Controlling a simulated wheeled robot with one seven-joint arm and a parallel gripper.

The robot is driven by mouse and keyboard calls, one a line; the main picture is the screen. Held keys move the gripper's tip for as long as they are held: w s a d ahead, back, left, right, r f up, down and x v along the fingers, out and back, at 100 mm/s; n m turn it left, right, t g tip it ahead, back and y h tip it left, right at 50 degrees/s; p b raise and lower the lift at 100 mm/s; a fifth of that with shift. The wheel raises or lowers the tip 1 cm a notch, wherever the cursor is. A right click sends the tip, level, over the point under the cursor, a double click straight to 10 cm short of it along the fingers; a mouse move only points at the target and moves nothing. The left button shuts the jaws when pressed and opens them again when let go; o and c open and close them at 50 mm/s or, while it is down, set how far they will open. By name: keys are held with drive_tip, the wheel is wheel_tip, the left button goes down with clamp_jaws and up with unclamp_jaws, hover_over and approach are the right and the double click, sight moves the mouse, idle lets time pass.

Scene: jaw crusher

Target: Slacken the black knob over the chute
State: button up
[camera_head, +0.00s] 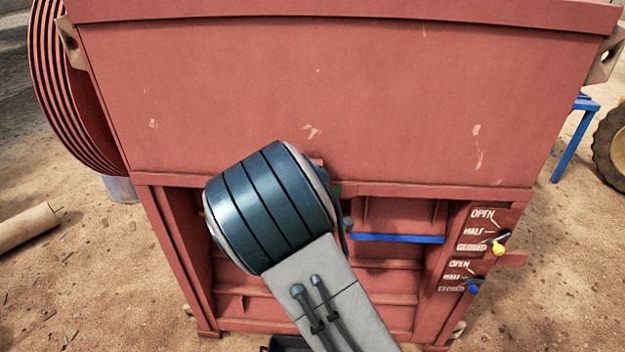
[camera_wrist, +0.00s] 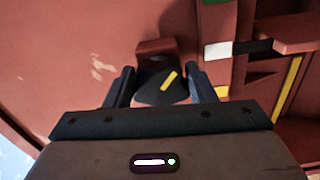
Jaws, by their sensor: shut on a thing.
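The black knob (camera_wrist: 150,92) shows in the wrist view, dark and with a yellow stripe that slants up to the right. It sits in front of a red bracket (camera_wrist: 156,50) on the red machine wall. My gripper (camera_wrist: 160,82) has one finger on each side of the knob and is shut on it. In the head view my arm hides the knob and the gripper. The red crusher body (camera_head: 300,100) fills that view, with open bays below it.
A blue strip (camera_head: 398,239) crosses a bay right of my arm. Two levers, yellow-tipped (camera_head: 498,248) and blue-tipped (camera_head: 473,287), stand on OPEN/HALF/CLOSED panels at the right. A ribbed red wheel (camera_head: 65,90) is at the left. A yellow strip (camera_wrist: 287,85) shows right of the gripper.

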drive_tip(key=shift+n, duration=0.4)
drive_tip(key=o, duration=1)
drive_tip(key=shift+a, duration=0.1)
drive_tip(key=shift+s, duration=0.1)
drive_tip(key=s+b, duration=0.1)
drive_tip(key=s, duration=0.6)
drive_tip(key=s+b, duration=0.1)
drive_tip(key=s, duration=0.5)
drive_tip(key=shift+s+a, duration=0.2)
drive_tip(key=shift+s, duration=0.15)
